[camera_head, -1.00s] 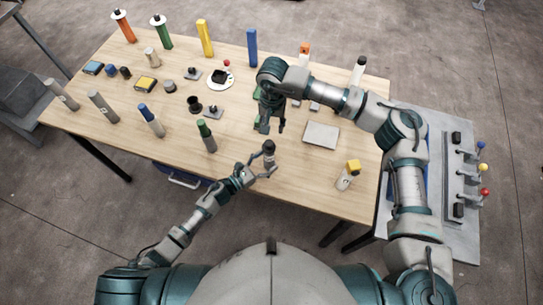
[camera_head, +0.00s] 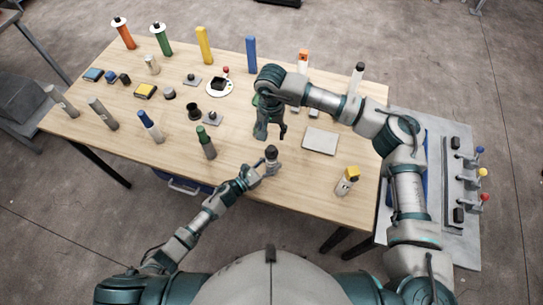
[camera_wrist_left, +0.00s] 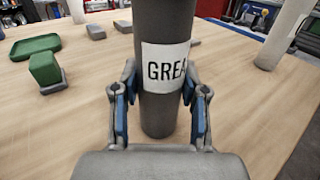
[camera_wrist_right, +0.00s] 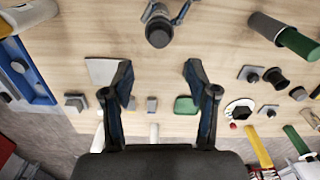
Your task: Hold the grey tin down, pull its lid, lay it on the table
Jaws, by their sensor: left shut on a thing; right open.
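The grey tin (camera_head: 271,155) stands upright on the table near its front edge, with a dark top. In the left wrist view the tin (camera_wrist_left: 165,100) is a dark grey cylinder with a white label reading "GREA", the rest turned away. My left gripper (camera_head: 267,166) is shut on its lower body, one finger on each side. My right gripper (camera_head: 271,132) is open and empty, pointing down behind the tin and apart from it. In the right wrist view, the tin (camera_wrist_right: 159,35) lies beyond its spread fingertips (camera_wrist_right: 158,75). The lid's seam cannot be made out.
A flat light grey plate (camera_head: 320,140) lies right of the tin. A green-topped cylinder (camera_head: 206,142) stands to the left, and a yellow-capped one (camera_head: 347,181) to the right. Bare wooden table (camera_head: 290,185) surrounds the tin. Several other cylinders and blocks stand farther back.

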